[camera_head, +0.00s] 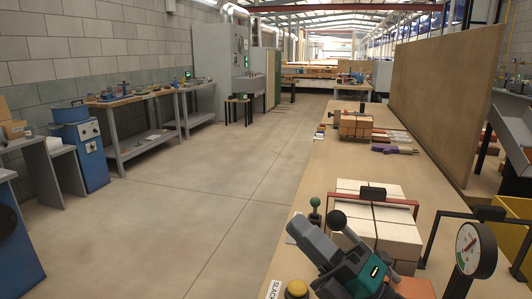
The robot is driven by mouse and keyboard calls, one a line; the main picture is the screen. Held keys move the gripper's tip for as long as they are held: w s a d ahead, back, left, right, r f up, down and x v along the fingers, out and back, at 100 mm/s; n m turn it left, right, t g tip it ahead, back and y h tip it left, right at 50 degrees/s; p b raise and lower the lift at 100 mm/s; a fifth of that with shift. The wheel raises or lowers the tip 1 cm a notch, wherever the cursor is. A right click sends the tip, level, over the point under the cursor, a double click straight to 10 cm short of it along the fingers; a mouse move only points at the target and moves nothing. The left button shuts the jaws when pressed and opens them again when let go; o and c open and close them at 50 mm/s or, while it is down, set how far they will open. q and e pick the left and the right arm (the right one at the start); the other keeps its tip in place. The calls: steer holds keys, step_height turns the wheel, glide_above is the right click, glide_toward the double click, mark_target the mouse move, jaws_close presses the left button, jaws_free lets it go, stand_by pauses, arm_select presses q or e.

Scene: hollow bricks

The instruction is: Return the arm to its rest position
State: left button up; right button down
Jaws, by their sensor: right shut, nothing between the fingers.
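My right gripper (345,252) is low in the view, above the near end of the long workbench (325,210). It shows as dark grey parts close together with a teal patch on its side; it is shut and empty. It is in front of a stack of pale bricks (400,234) and hides part of the near left side. I cannot tell the exact gap between gripper and stack. A thin red bar (345,197) with a dark block runs across the stack. My left gripper is not in view.
Green-knobbed lever (315,213), yellow button (297,289) and gauge (474,248) stand near the gripper. Orange bricks (355,125) and a purple tool (394,149) lie farther along the bench. A tall board (445,100) borders its right side. The floor (215,205) at left is clear.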

steer(key=w+d+f+m+t+h+p, duration=0.15)
steer(key=d+f+m+t+h, duration=0.35)
steer(key=f+m+h, duration=0.75)
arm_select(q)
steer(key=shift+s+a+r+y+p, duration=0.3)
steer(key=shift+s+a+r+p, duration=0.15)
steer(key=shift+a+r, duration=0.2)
arm_select(e)
steer(key=s+d+f+m+g+h, duration=0.2)
steer(key=s+d+f+m+g, duration=0.1)
steer(key=s+f+m, duration=0.4)
steer(key=s+d+f+m+g+h, duration=0.3)
steer(key=f+m, duration=0.5)
steer(key=f, duration=0.6)
steer(key=s+d+g, duration=0.1)
steer(key=s+g, duration=0.1)
steer(key=s, duration=0.1)
steer(key=shift+s+f+g, duration=0.3)
steer(key=shift+s+g, duration=0.05)
steer(key=shift+g, duration=0.05)
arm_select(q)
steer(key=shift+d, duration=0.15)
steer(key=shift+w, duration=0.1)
